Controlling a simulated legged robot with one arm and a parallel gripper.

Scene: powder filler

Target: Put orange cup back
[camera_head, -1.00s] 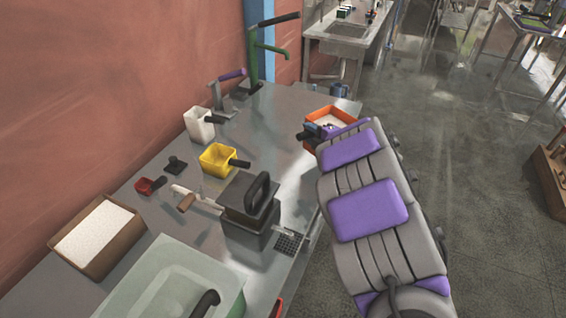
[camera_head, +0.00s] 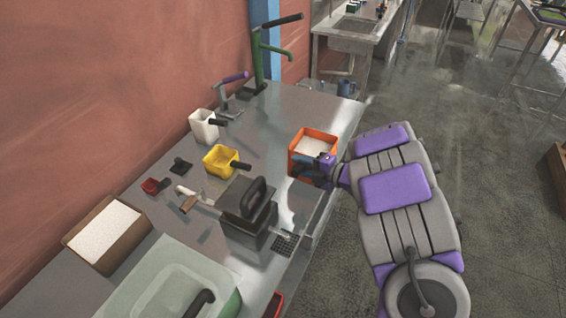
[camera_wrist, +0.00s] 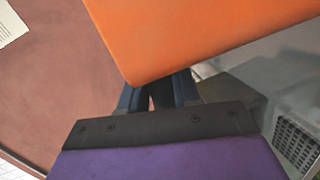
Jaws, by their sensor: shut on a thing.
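The orange cup (camera_head: 302,162) is a square, open-topped container with white powder inside. In the head view it is over the right part of the steel table and looks upright; I cannot tell whether its base touches the tabletop. My gripper (camera_head: 322,176) is at its near right side and shut on it, though the grip point is partly hidden. In the wrist view the orange cup (camera_wrist: 200,35) fills the top, just beyond my dark blue fingers (camera_wrist: 158,95); what they hold is hidden behind the cup.
The steel table (camera_head: 285,110) has free room behind the cup. A yellow cup (camera_head: 217,164), a white cup (camera_head: 204,130) and a small red scoop (camera_head: 151,186) stand left. A dark press-like block (camera_head: 245,215) stands nearer. A cardboard box (camera_head: 105,235) holds white powder.

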